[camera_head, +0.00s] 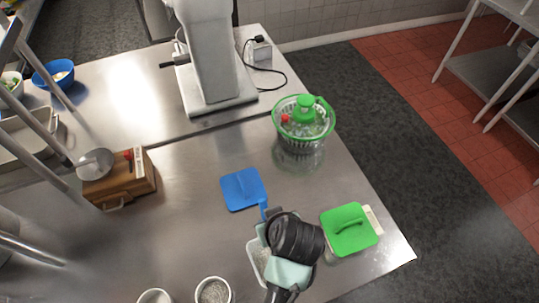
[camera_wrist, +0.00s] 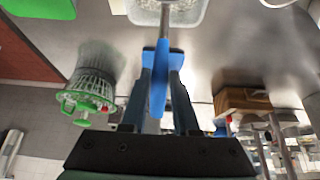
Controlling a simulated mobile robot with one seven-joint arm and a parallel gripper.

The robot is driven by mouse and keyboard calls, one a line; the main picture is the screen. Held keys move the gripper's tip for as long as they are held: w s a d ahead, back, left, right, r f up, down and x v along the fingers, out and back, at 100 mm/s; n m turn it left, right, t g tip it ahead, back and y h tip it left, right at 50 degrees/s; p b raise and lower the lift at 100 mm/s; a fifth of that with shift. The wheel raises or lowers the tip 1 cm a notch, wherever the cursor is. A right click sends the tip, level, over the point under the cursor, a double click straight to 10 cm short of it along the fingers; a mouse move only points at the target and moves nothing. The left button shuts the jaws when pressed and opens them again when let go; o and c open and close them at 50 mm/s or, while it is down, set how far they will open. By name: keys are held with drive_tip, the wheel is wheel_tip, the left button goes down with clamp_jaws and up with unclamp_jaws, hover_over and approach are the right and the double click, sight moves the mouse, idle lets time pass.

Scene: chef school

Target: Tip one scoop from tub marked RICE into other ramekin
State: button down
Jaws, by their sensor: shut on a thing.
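My gripper (camera_wrist: 161,62) is shut on the blue handle of a scoop (camera_wrist: 158,85). In the wrist view the scoop's metal end reaches toward a clear tub (camera_wrist: 196,18) at the top edge; I cannot tell whether it holds grains. In the head view my gripper (camera_head: 266,226) is over the tub (camera_head: 251,262), which has pale contents and is partly hidden by my wrist. No RICE marking is readable. Two ramekins stand at the bottom edge: one (camera_head: 213,291) with greyish grains, the other (camera_head: 154,297) cut off by the frame with pale contents.
A blue lid (camera_head: 240,190) lies behind the tub. A green lid (camera_head: 349,230) sits to the right, near the table edge. A salad spinner (camera_head: 303,125), a mixer (camera_head: 212,60) and a wooden box (camera_head: 120,185) stand farther back. The steel table left of the tub is clear.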

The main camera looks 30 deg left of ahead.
sight(264, 206)
drive_tip(key=shift+w+a+r+p, duration=0.15)
drive_tip(key=shift+a+r+p, duration=0.05)
drive_tip(key=shift+r+p, duration=0.65)
drive_tip(key=shift+w+a+r+p, duration=0.2)
drive_tip(key=shift+r+p, duration=0.45)
drive_tip(key=shift+r, duration=0.25)
drive_tip(key=shift+w+a+r+p, duration=0.15)
drive_tip(key=shift+a+r+p, duration=0.05)
drive_tip(key=shift+r+p, duration=0.65)
